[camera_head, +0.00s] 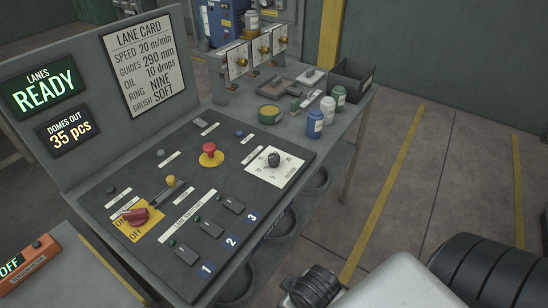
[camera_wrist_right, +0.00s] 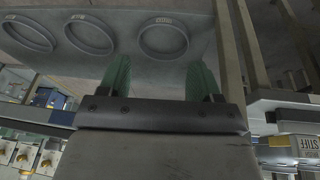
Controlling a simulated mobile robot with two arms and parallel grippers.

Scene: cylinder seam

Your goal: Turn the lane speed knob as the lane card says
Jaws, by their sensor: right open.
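The lane card (camera_head: 153,60) stands on the upright grey board and reads speed 20 m/min, guides 290 mm, oil 10 drops, ring nine, brush soft. The dark lane speed knob (camera_head: 274,159) sits on a white dial plate (camera_head: 263,174) at the right of the sloped panel; its small scale and pointer are too small to read. My right gripper (camera_wrist_right: 160,75) shows in the right wrist view with its two green fingers wide apart and nothing between them. It is away from the knob, which that view does not show. My left gripper is not in view.
The panel also bears a red mushroom button (camera_head: 209,149), a red ON/OFF switch (camera_head: 135,217) and numbered switches. Bottles (camera_head: 314,124) and a dark bin (camera_head: 351,80) stand beyond the knob.

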